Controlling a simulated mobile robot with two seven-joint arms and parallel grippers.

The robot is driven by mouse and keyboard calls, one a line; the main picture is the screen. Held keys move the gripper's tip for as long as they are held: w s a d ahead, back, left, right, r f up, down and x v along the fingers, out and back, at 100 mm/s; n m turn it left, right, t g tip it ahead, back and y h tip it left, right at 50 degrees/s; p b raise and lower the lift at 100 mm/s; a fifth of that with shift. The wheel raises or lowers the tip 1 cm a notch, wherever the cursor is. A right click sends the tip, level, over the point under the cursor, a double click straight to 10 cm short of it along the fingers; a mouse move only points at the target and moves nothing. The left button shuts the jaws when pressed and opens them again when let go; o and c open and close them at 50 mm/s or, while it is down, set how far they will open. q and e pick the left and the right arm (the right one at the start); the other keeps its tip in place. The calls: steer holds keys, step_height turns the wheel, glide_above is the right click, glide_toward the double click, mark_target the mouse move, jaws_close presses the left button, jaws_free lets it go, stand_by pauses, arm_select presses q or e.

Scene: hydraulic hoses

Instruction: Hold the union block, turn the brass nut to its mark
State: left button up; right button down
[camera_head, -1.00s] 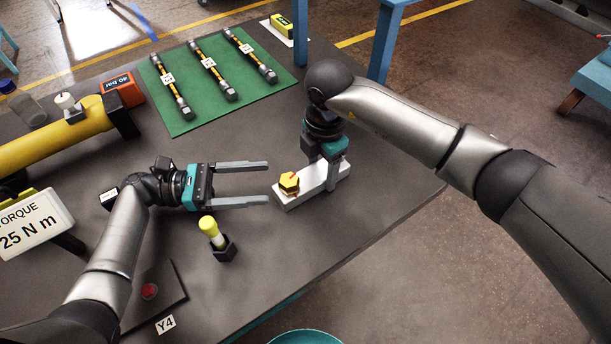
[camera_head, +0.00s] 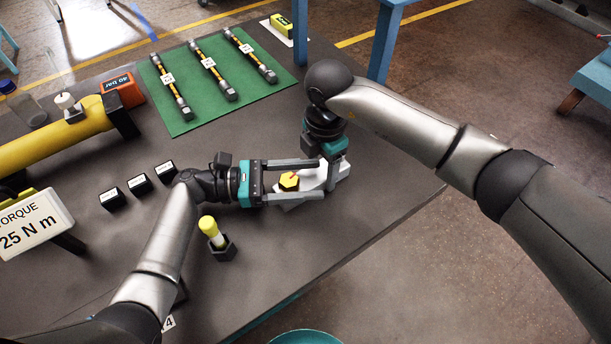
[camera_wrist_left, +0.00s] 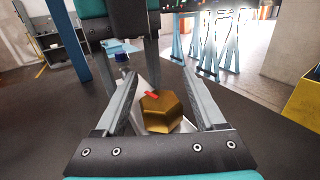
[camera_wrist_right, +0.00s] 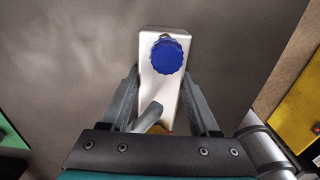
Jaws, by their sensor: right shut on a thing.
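The brass nut (camera_head: 289,181) sits on the white union block (camera_head: 290,206) near the table's right edge. It shows as a hex nut with a red mark in the left wrist view (camera_wrist_left: 160,111). My left gripper (camera_head: 322,178) is open, with its fingers on either side of the nut and a gap to it visible in the left wrist view. My right gripper (camera_wrist_right: 160,95) is shut on the union block, seen in the right wrist view (camera_wrist_right: 151,82). A blue knob (camera_wrist_right: 167,56) is on the block's far end. In the right wrist view a left finger covers most of the nut.
A yellow-topped piece in a dark holder (camera_head: 216,236) stands in front of my left wrist. Several small black blocks (camera_head: 139,184) lie left of it. A green mat (camera_head: 190,108) with three hoses is behind. A torque sign (camera_head: 30,225) and yellow cylinder (camera_head: 50,138) stand left.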

arm_select(q)
jaws_close()
stand_by(0.3)
steer(key=shift+m+g, duration=0.3)
steer(key=shift+g, duration=0.1)
steer(key=shift+s+m+g, duration=0.2)
steer(key=shift+m+g, duration=0.45)
steer(key=shift+g, duration=0.4)
steer(key=shift+s+m+g, duration=0.15)
steer(key=shift+m+g, duration=0.5)
steer(key=shift+g, duration=0.4)
steer(key=shift+s+a+f+m+g+y, duration=0.1)
steer(key=shift+s+m+g+y, duration=0.2)
steer(key=shift+m+g, duration=0.45)
steer(key=shift+s+m+g+y, duration=0.1)
steer(key=shift+m+g+y, duration=0.35)
steer(key=shift+g, duration=0.6)
steer(key=shift+s+g, duration=0.1)
steer(key=shift+g, duration=0.2)
steer(key=shift+o, duration=0.8)
jaws_free()
